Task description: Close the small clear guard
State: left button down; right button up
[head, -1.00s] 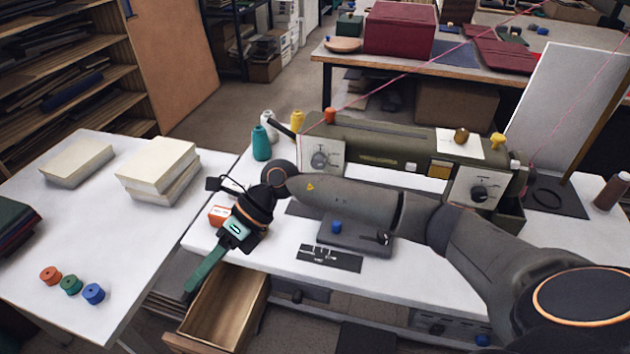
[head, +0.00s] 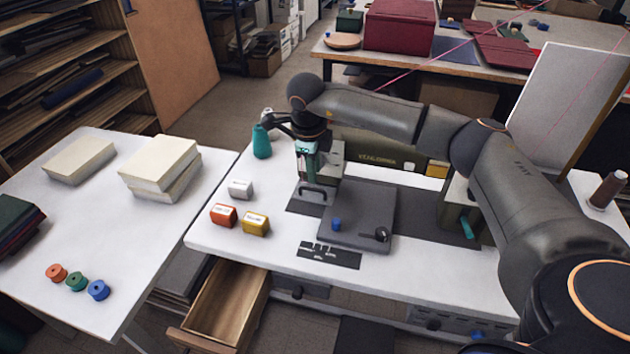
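The olive sewing machine (head: 385,158) stands on the white table, partly hidden behind my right arm. My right gripper (head: 309,172) points down at the machine's left end, in front of its pale plate. I cannot tell whether its teal fingers are apart or closed, or touching anything. A dark U-shaped handle (head: 314,190) shows just below the fingers, on the dark plate. I cannot make out the clear guard; it may be hidden by the gripper or too transparent to tell. My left gripper is not in view.
A grey flat block (head: 360,215) with a blue knob lies in front. An open drawer (head: 222,305) juts out below.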

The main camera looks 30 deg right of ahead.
send_over(315, 200)
jog(key=x, duration=0.3)
jog(key=a+x, duration=0.1)
jog(key=x, duration=0.1)
jog(key=shift+s+d+f, duration=0.1)
jog(key=shift+s+f, duration=0.25)
jog(key=shift+c, duration=0.4)
grip_shut()
